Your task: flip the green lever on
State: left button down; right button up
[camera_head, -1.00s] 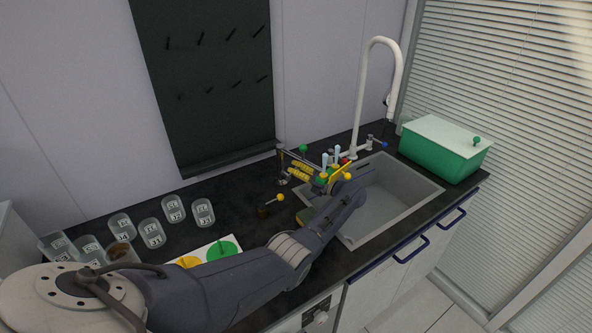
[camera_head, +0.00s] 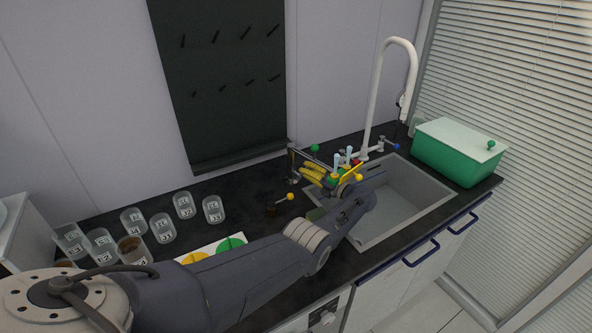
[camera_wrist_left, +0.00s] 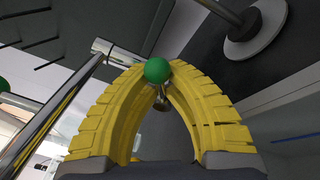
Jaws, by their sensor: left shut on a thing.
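My left gripper (camera_head: 306,174) has yellow ribbed fingers and reaches over the counter to the valve rail by the sink. In the left wrist view, its fingertips (camera_wrist_left: 160,76) are closed around a green ball knob (camera_wrist_left: 157,70) on a short metal stem. The knob shows between and just above the tips. Another green ball (camera_wrist_left: 3,85) shows at the left edge of that view. In the head view a green ball (camera_head: 315,148) stands up behind the gripper; I cannot tell which of the two it is. My right gripper is not in view.
Yellow-knobbed levers (camera_head: 290,196) are near the gripper, and pale blue and red fittings (camera_head: 354,163) stand beside it. A white faucet (camera_head: 372,95) rises behind the sink (camera_head: 425,199). A green box (camera_head: 450,155) is at right. Several labelled jars (camera_head: 162,228) stand at left.

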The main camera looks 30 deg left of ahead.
pick_arm(q)
jog(key=shift+w+d+m+y, duration=0.25)
jog(key=shift+d+m+y, duration=0.05)
jog(key=shift+m, duration=0.3)
jog(key=shift+d+f+m+t, duration=0.1)
jog(key=shift+d+m+t, duration=0.05)
jog(key=shift+m+t, duration=0.2)
jog(key=c, duration=1.6)
grip_release()
jog(key=shift+d, duration=0.2)
jog(key=o, duration=0.4)
jog(key=shift+s+a+f, duration=0.1)
jog(key=shift+a, duration=0.15)
jog(key=shift+c, duration=0.2)
jog(key=v, duration=0.7)
jog(key=shift+d, duration=0.3)
